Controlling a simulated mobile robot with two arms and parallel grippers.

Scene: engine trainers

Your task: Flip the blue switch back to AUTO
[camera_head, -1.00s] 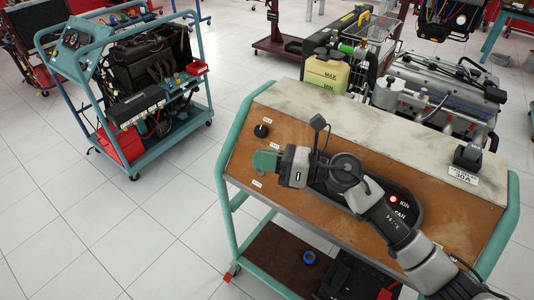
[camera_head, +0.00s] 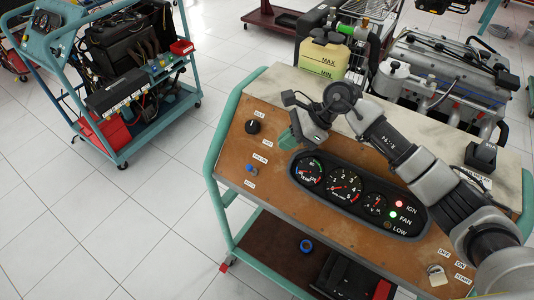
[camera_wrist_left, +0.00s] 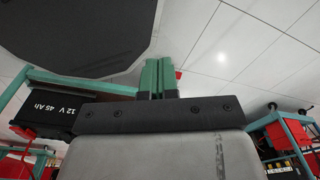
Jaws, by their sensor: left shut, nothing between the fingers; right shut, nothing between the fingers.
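The blue switch (camera_head: 251,168) is a small toggle on the brown front panel (camera_head: 230,150) of the engine trainer, near its left edge. Small white labels sit above and below it, too small to read surely. Its lever position is hard to tell. My right gripper (camera_head: 287,139) has green fingers and is shut and empty. It hangs above the panel, up and right of the switch, apart from it. My left gripper (camera_wrist_left: 160,78) shows its green fingers together in the left wrist view, empty. It is not in the head view.
A black knob (camera_head: 253,127) is above the switch. The gauge cluster (camera_head: 345,190) lies to the right, with a lit red IGN lamp (camera_head: 399,204). A key switch (camera_head: 436,269) is at lower right. Another trainer cart (camera_head: 120,80) stands at left, with free floor between.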

